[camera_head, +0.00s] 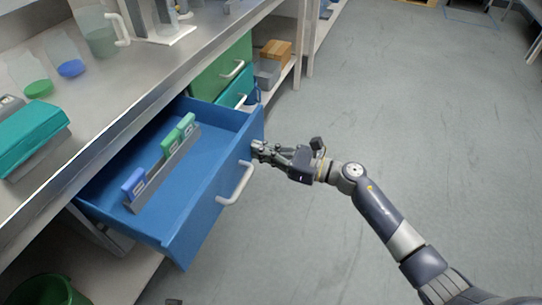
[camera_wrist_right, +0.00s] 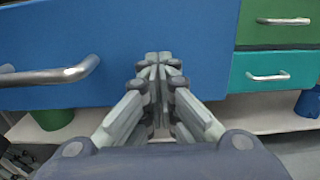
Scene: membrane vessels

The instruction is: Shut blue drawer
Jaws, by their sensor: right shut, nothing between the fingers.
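The blue drawer (camera_head: 205,165) stands pulled out from under the bench in the head view. Its front panel faces right and carries a pale bar handle (camera_head: 236,184). In the right wrist view the blue front (camera_wrist_right: 200,55) fills the upper left and middle, with the handle (camera_wrist_right: 50,76) at the left. My right gripper (camera_head: 258,149) is shut and empty, its fingertips at the front panel beyond the handle's far end. The wrist view shows the fingertips (camera_wrist_right: 158,62) together against or very near the blue face; contact is not certain. My left gripper is not in view.
Inside the drawer is a grey divider (camera_head: 165,172) with blue and green blocks. A green drawer (camera_head: 222,72) and a teal drawer (camera_head: 236,93) lie beyond it. Cups stand on the bench top (camera_head: 120,85). A green bin (camera_head: 48,291) is below. The floor at right is clear.

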